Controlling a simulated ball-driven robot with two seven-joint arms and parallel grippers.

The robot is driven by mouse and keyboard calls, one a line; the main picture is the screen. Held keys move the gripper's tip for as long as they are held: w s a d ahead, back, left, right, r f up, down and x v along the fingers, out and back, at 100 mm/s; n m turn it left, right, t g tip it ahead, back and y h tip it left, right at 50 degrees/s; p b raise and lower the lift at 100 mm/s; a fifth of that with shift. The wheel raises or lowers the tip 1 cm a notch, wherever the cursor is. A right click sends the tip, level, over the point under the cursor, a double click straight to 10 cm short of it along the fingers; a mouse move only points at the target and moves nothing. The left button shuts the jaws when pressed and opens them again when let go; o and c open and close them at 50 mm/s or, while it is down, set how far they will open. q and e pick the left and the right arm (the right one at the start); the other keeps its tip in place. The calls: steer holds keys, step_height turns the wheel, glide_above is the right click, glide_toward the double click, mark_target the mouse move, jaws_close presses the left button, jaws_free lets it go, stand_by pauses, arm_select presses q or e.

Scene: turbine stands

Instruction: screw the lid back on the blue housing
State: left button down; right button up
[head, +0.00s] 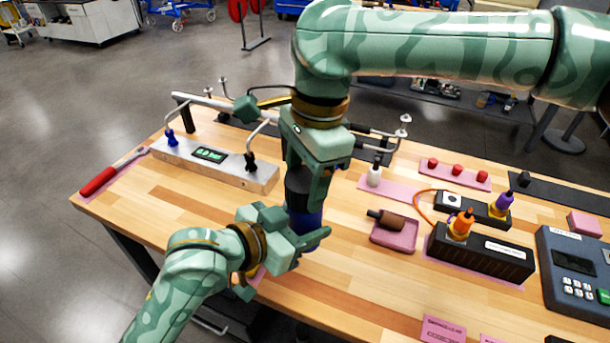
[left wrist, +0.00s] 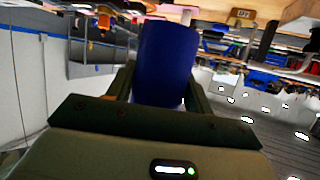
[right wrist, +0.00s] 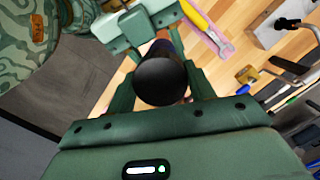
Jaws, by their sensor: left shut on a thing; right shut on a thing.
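The blue housing (head: 304,221) stands upright over the table's front part, with my left gripper (head: 306,240) shut around it from the side. It fills the middle of the left wrist view (left wrist: 166,62) between the fingers. The dark round lid (right wrist: 161,82) is between the fingers of my right gripper (right wrist: 163,92), which points down from above and is shut on it. Lid and housing are in line, one above the other; I cannot tell whether the threads are engaged.
A silver box with a small display (head: 212,160) and a red-handled tool (head: 98,181) lie at the left. A pink tray (head: 398,238) with a brown-handled piece, a black connector box (head: 480,255) and a blue-grey keypad device (head: 575,265) stand to the right.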

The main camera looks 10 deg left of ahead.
steer(key=m, duration=0.4)
steer(key=shift+s+a+m+t, duration=0.1)
steer(key=shift+s+m+t, duration=0.2)
steer(key=shift+s+m, duration=0.1)
steer(key=shift+w+m, duration=0.25)
steer(key=shift+m, duration=0.65)
steer(key=shift+w, duration=0.1)
steer(key=o, duration=0.9)
steer(key=shift+o, duration=0.2)
steer(key=shift+r, duration=0.1)
steer(key=shift+r, duration=2.2)
